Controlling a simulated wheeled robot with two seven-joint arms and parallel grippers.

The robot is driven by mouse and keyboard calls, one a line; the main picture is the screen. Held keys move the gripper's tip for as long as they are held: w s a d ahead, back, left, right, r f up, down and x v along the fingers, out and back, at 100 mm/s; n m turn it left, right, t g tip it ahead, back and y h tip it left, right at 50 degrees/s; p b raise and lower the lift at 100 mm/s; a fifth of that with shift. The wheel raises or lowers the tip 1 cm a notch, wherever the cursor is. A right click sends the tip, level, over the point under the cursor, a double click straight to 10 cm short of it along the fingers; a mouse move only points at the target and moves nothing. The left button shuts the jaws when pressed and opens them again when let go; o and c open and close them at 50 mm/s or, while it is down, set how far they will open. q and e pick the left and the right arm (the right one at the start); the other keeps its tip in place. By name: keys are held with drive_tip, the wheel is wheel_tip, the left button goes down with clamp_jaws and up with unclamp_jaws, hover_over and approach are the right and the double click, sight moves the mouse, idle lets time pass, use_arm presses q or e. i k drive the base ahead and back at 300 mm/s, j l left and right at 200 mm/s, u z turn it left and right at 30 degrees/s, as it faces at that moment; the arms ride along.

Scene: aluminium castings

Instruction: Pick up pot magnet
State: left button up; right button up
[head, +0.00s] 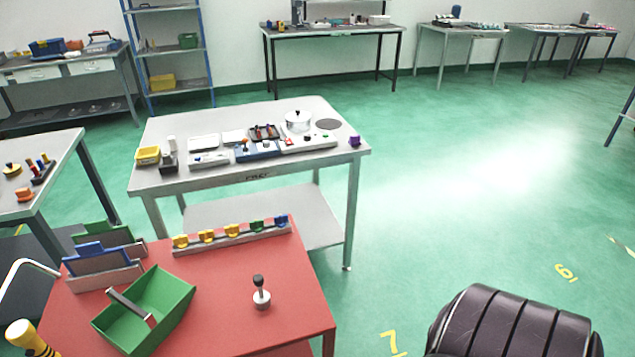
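A small metal piece with a round silver base and a black knob on a short stem (261,292) stands upright on the red tabletop (225,325), right of the green tray. It looks like the pot magnet, but at this size I cannot be sure. Nothing touches it and its full height shows. Neither of my grippers shows in the head view.
A green open tray with a dark handle (173,312) stands left of it. Behind is a rail with several coloured pieces (233,238). Blue and green holders (97,262) stand back left. A black ribbed seat (512,325) is at the lower right. The red tabletop's front right is clear.

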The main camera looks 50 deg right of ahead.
sight(262, 299)
drive_tip(key=z, duration=0.95)
drive_tip(key=j+z, duration=0.2)
drive_tip(key=j, duration=0.35)
